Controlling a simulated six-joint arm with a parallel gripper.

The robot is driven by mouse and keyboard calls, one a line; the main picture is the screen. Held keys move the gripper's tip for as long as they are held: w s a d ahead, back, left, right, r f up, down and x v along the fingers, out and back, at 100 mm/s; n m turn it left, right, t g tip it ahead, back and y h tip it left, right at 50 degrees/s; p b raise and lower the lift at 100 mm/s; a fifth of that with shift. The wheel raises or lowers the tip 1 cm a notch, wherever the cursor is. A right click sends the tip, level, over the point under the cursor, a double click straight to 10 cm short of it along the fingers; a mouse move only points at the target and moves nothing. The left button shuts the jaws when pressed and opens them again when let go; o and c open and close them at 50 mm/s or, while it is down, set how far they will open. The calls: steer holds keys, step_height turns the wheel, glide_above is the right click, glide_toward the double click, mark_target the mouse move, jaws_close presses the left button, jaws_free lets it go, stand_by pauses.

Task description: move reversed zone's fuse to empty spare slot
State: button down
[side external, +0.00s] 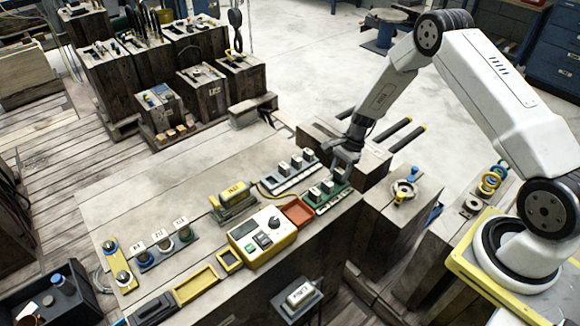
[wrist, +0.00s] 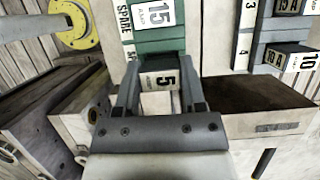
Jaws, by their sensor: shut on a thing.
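A fuse marked 5 (wrist: 160,79) sits between the two fingers of my gripper (wrist: 160,90), which is shut on it. In the side view my gripper (side external: 345,163) points down at the far right end of the green rack (side external: 331,204). The green rack, lettered SPARE, also shows in the wrist view (wrist: 160,46), with a fuse marked 15 (wrist: 155,13) beyond the held one. I cannot tell whether the held fuse touches the rack. A grey rack with several fuses (side external: 291,171) stands to the left; its 10-marked fuse shows in the wrist view (wrist: 290,60).
A red tray (side external: 297,211) and a yellow control box (side external: 264,236) stand in front of the racks. Wooden blocks (side external: 404,200) stand to the right. The left rear bench top is clear.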

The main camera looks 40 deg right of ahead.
steer(key=shift+f, duration=0.75)
stand_by(1.1)
steer(key=shift+c, duration=0.5)
jaws_free()
steer(key=shift+r, duration=0.1)
steer(key=shift+r, duration=3.7)
